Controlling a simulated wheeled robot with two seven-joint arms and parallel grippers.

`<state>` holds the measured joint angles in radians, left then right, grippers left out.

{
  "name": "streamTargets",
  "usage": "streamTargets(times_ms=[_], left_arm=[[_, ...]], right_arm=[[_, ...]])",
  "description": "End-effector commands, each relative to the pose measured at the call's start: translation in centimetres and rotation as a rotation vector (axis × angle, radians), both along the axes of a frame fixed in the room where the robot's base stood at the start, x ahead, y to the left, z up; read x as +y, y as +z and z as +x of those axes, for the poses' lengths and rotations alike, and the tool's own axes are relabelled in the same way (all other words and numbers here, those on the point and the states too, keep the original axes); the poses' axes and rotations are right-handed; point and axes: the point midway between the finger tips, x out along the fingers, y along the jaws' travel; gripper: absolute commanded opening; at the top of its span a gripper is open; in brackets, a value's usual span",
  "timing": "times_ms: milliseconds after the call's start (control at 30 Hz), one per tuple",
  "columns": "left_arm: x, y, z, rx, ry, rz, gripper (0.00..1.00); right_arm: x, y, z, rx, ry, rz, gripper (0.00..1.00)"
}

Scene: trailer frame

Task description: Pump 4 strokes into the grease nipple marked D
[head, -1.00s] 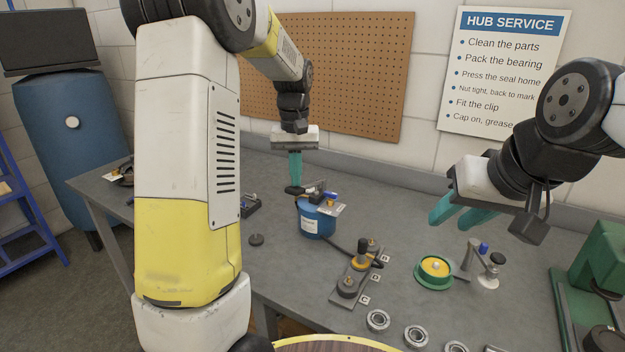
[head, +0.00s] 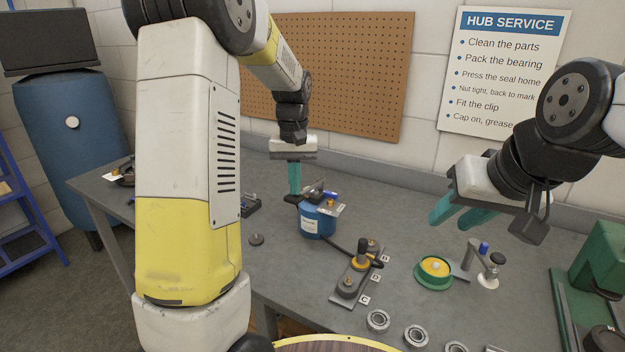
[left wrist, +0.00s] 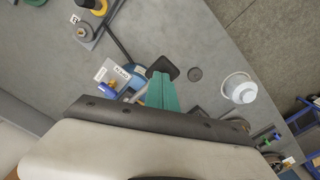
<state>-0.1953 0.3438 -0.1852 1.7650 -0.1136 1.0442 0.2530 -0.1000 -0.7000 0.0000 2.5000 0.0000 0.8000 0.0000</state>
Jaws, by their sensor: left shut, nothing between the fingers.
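The blue grease pump (head: 318,222) stands on the bench, with a black lever pad (head: 291,199) on its left side. My left gripper (head: 295,192) is shut and empty, pointing down with its teal fingertips at the pad. The left wrist view shows the fingers (left wrist: 161,94) against the black pad (left wrist: 170,68). A yellow-banded coupler (head: 361,261) stands on the middle nipple, beside label D. My right gripper (head: 455,214) is open and empty above the bench.
A green dish with a yellow part (head: 434,270) and a small stand (head: 488,272) are right of the block. Several bearings (head: 378,321) lie at the front edge. A green press (head: 598,265) stands at far right. A black disc (head: 257,240) lies left of the pump.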

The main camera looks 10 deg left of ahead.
Motion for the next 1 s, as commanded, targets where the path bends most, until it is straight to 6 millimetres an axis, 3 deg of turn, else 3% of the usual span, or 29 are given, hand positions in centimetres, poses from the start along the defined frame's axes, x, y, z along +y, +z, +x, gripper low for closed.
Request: streamTargets(times_ms=[400, 1000], left_arm=[[0.0, -0.3, -0.1, 0.002, 0.0, 0.0, 0.0], [0.1, -2.6, -0.4, 0.001, 0.0, 0.0, 0.0]], right_arm=[[0.0, 0.0, 0.0, 0.0, 0.0, 0.0, 0.35], [0.0, 0.0, 0.0, 0.0, 0.0, 0.0, 0.35]])
